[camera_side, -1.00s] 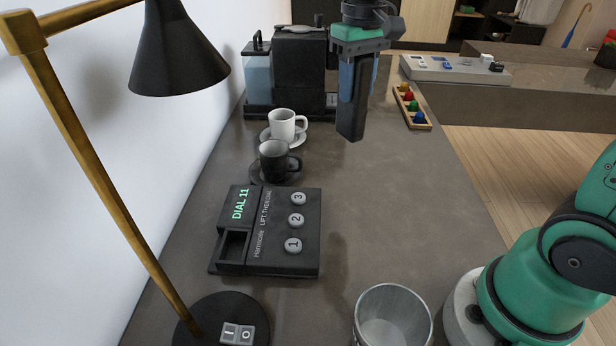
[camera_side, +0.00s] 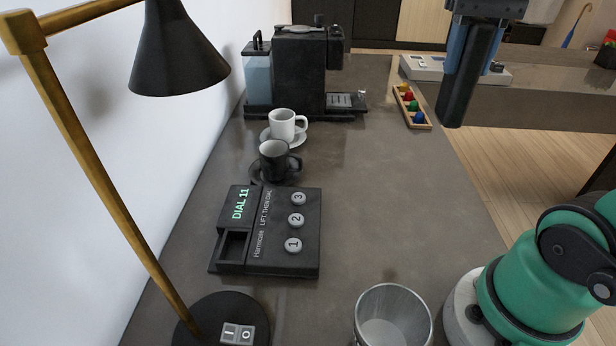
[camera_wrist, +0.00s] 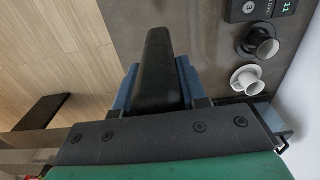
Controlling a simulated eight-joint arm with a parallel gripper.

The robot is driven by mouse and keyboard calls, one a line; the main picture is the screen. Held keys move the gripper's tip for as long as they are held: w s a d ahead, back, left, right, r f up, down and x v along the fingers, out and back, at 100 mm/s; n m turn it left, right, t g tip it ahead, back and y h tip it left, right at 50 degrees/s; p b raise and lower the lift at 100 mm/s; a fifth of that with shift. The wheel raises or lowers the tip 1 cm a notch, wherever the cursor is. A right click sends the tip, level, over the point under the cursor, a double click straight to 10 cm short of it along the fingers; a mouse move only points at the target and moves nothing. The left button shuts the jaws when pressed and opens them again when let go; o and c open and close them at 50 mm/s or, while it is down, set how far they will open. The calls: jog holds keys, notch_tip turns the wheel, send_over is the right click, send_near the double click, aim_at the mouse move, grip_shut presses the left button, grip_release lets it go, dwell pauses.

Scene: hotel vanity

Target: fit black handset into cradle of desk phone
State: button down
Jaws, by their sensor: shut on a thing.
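The black handset (camera_side: 461,84) hangs roughly upright, slightly tilted, in my gripper (camera_side: 476,48) at the upper right of the side view. My gripper's blue fingers are shut on it, and it is held up in the air, well apart from the phone. In the wrist view the handset (camera_wrist: 158,75) sticks out between the fingers. The desk phone (camera_side: 283,262) lies on the counter at the left centre of the side view. Its cradle (camera_side: 233,247) is an empty recess on the left side. Its display reads "DIAL 11". In the wrist view only a corner of the phone (camera_wrist: 238,10) shows.
A black cup (camera_side: 273,161) and white cup (camera_side: 282,125) stand on saucers behind the phone. A coffee machine (camera_side: 300,70) stands farther back. A lamp (camera_side: 105,180) leans over the left side. A metal tumbler (camera_side: 392,318) stands in front. The counter right of the phone is clear.

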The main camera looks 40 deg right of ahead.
aim_at(452, 113)
notch_tip(452, 113, down, 20)
jog(key=shift+s+r, duration=0.1)
jog(key=shift+r, duration=0.1)
dwell(0.4)
jog(key=shift+f, duration=0.1)
jog(key=shift+c, duration=2.4)
grip_release()
notch_tip(452, 113, up, 12)
jog(key=shift+f, duration=0.1)
jog(key=w+a+f+n+t, duration=0.3)
jog(key=w+a+n+t, duration=0.1)
jog(key=w+n, duration=0.1)
jog(key=shift+a+f+n+h, duration=0.3)
jog(key=shift+a, duration=0.1)
jog(key=shift+o, duration=0.4)
jog(key=a+n+t, duration=0.1)
jog(key=w+a+f+n+t, duration=0.1)
jog(key=w+a+n+t, duration=0.1)
jog(key=a, duration=0.1)
jog(key=shift+f, duration=0.2)
